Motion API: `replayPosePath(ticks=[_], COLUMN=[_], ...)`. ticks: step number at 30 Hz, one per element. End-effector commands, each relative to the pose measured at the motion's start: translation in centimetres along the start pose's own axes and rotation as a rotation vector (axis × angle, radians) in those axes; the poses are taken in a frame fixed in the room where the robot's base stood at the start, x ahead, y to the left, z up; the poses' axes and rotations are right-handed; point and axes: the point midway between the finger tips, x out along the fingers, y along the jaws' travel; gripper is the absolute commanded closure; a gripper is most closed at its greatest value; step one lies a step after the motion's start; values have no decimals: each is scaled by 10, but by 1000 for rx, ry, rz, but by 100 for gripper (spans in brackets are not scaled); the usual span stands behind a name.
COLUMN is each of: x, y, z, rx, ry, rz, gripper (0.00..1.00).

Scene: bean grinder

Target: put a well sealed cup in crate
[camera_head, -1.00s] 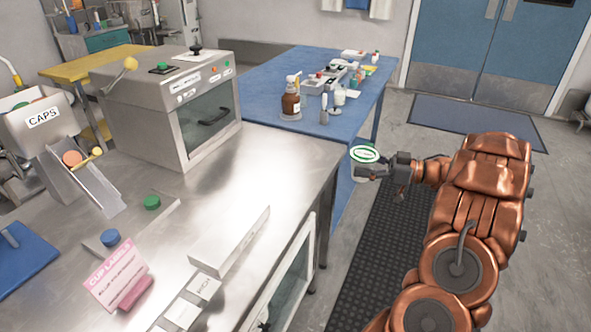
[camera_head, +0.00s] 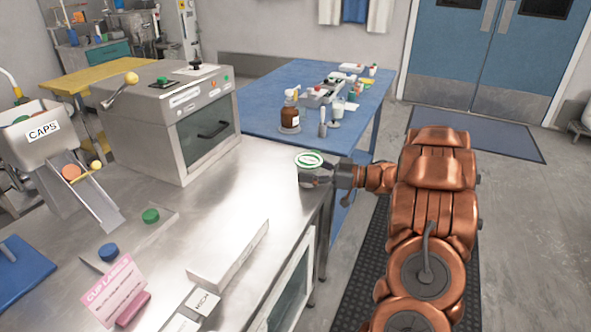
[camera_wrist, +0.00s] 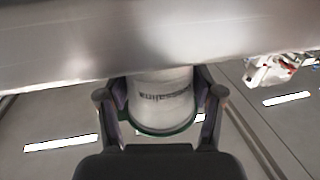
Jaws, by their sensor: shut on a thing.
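A white cup (camera_wrist: 160,92) with printed lettering and a green rim is between the two fingers of my gripper (camera_wrist: 160,112) in the wrist view. My gripper is shut on it. In the head view the cup's round white top with a green ring (camera_head: 309,160) shows at the end of my gripper (camera_head: 318,178), over the right edge of the steel table (camera_head: 250,190). I cannot tell how well the lid is sealed. I see no crate that I can make out.
A steel machine with a glass door (camera_head: 180,115) stands on the table. A CAPS dispenser (camera_head: 45,130) with a chute is at left. A blue table (camera_head: 262,90) with a brown bottle (camera_head: 289,112) is behind.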

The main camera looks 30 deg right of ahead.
Motion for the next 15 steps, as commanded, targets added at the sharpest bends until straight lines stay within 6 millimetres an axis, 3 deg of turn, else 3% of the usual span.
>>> replayPosePath(ticks=[9,15], x=[35,37], y=[-1,0], z=[-2,2], rx=[3,0], ry=[-1,-1], rz=[-1,1], gripper=[75,75])
